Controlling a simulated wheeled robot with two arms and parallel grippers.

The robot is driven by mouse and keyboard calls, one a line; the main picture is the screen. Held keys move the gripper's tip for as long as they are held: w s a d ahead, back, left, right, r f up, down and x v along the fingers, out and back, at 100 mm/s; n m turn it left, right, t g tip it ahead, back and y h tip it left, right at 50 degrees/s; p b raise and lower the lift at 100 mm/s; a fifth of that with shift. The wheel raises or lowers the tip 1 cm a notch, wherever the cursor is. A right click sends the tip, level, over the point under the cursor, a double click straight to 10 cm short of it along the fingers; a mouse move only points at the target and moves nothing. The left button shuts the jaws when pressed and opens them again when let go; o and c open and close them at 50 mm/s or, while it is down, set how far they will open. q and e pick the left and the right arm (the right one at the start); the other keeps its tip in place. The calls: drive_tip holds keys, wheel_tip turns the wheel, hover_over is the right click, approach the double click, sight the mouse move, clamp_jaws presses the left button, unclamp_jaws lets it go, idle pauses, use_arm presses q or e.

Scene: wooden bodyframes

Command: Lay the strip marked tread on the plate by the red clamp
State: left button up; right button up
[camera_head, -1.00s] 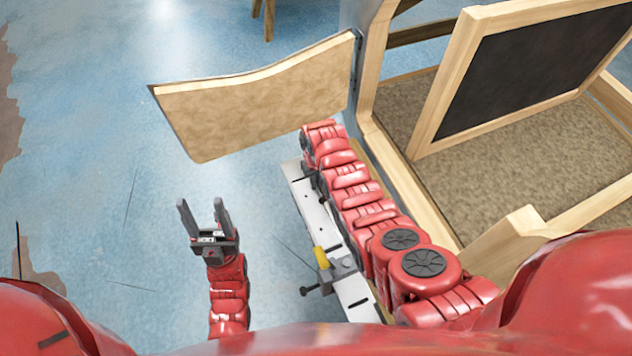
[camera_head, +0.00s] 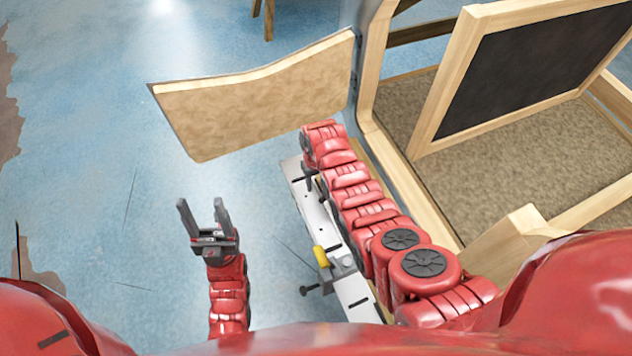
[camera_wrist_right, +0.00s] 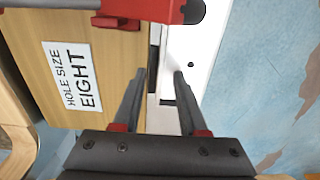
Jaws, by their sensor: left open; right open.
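The long white plate (camera_head: 312,213) runs beside my right arm in the head view. In the right wrist view the white plate (camera_wrist_right: 205,68) lies beyond my right gripper (camera_wrist_right: 160,74), which is open with nothing visibly held. A red clamp-like part (camera_wrist_right: 150,10) with black fittings shows at the top of that view, by the plate. A thin dark piece (camera_wrist_right: 154,58) lies along the plate's left edge, between the fingertips; I cannot tell what it is. No marking reading tread is legible. My left gripper (camera_head: 204,217) is open and empty above the floor.
A clamp with a yellow handle (camera_head: 321,256) sits on the plate's near part. A wooden block (camera_wrist_right: 108,55) labelled "HOLE SIZE EIGHT" borders the plate. A wooden frame (camera_head: 385,150) stands to the right, a curved wooden panel (camera_head: 255,100) behind. Floor at left is clear.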

wheel_tip(320, 180, up, 8)
drive_tip(key=b, duration=0.2)
drive_tip(key=shift+w+f+b, duration=0.1)
drive_tip(key=shift+f+b, duration=0.15)
drive_tip(key=shift+b, duration=0.1)
wheel_tip(320, 180, up, 10)
drive_tip(key=p, duration=0.8)
drive_tip(key=shift+f, duration=0.1)
